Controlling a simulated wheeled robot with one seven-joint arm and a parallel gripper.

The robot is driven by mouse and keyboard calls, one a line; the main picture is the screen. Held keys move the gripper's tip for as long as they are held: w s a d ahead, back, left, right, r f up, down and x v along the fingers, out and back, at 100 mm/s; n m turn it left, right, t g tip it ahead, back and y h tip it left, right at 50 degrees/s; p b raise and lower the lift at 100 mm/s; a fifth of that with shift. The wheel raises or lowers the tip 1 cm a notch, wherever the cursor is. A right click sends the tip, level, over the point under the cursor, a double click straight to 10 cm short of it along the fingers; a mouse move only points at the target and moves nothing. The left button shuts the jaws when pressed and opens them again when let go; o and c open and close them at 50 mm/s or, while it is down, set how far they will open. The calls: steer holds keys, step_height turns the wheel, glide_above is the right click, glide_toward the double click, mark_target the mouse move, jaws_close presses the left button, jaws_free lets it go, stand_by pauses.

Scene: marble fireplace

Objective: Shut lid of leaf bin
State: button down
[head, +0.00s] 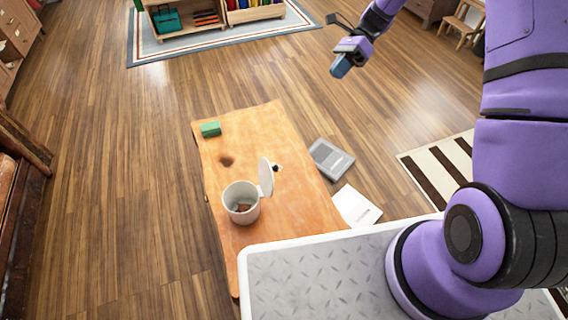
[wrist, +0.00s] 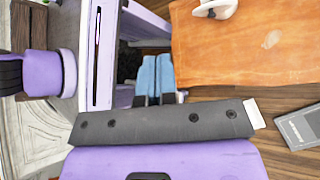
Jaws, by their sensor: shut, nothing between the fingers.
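The leaf bin (head: 239,212) is a small white round bin on the near part of a wooden table (head: 250,149). Its lid (head: 266,177) stands open, upright on the bin's right side. Something brown lies inside the bin. My gripper (head: 338,72) is raised beyond the table's far right corner, well apart from the bin. Its blue fingers are together and hold nothing; they also show in the wrist view (wrist: 155,75). In the wrist view a part of the white bin (wrist: 215,8) shows at the top edge, cut off by the frame.
A green block (head: 210,129) lies at the table's far left. A small dark item (head: 276,168) is right of the lid. Open floor surrounds the table's far side.

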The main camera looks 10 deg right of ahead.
step_height(320, 180, down, 18)
steer(key=w+m+y, duration=0.2)
steer(key=m+y, duration=0.3)
steer(key=m, duration=0.2)
steer(key=m+t+y, duration=0.3)
steer(key=m+y, duration=0.3)
steer(key=m, duration=0.3)
glide_toward(277, 166)
steer(key=a, duration=0.7)
steer(key=shift+s+r, duration=0.4)
steer(key=shift+r, duration=0.05)
